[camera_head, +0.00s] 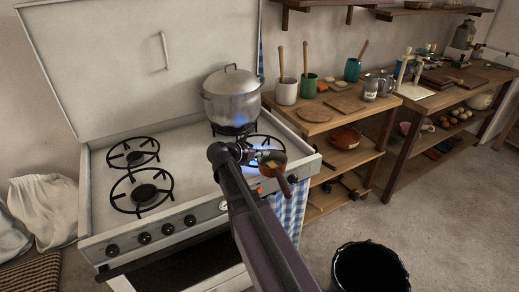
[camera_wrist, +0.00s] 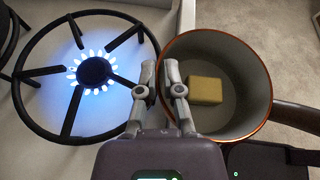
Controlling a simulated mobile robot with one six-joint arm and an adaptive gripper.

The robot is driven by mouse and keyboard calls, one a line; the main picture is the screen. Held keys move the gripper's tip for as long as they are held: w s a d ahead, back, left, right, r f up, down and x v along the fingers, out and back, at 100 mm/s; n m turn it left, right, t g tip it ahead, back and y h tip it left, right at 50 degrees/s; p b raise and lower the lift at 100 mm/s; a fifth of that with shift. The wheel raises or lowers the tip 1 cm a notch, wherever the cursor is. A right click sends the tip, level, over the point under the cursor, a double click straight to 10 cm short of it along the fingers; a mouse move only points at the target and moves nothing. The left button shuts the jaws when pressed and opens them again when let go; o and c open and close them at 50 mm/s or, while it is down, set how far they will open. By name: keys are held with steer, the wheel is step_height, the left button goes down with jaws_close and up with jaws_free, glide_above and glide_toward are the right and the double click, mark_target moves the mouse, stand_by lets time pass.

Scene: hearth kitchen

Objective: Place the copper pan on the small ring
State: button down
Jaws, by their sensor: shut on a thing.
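The copper pan (camera_head: 272,166) is a small saucepan with a brown handle and a yellow block inside, seen from above in the wrist view (camera_wrist: 232,105). My gripper (camera_wrist: 172,75) is shut on its left rim. The pan is held upright just right of a lit black burner ring (camera_wrist: 85,72), its handle pointing right. In the head view this front right ring (camera_head: 283,139) is partly hidden by my gripper and the pan. The back left ring (camera_head: 133,153) looks smaller than the front left ring (camera_head: 142,192); both are unlit and empty.
A lidded grey pot (camera_head: 232,97) stands on the lit back right burner. The stove's raised lid (camera_head: 130,60) is behind. A shelf with mugs and boards (camera_head: 315,112) adjoins the stove on the right. A checked cloth (camera_head: 291,210) hangs at the front.

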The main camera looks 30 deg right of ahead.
steer(key=a+r+n+t+y+p, duration=0.1)
steer(key=a+r+n+t+p, duration=0.2)
steer(key=a+t, duration=0.1)
steer(key=shift+w+a+n, duration=0.3)
steer(key=shift+a, duration=0.35)
steer(key=w+d, duration=0.3)
steer(key=w, duration=0.4)
steer(key=w+d+f+b, duration=0.1)
steer(key=w+d, duration=0.2)
steer(key=w, duration=0.4)
steer(key=shift+w+d+f, duration=0.2)
steer(key=shift+w+d, duration=0.1)
steer(key=shift+w, duration=0.05)
steer(key=shift+f, duration=0.15)
steer(key=shift+f+b, duration=1.6)
steer(key=shift+b, duration=0.3)
steer(key=shift+f, duration=0.15)
steer(key=c, duration=0.8)
jaws_free()
steer(key=shift+r, duration=0.2)
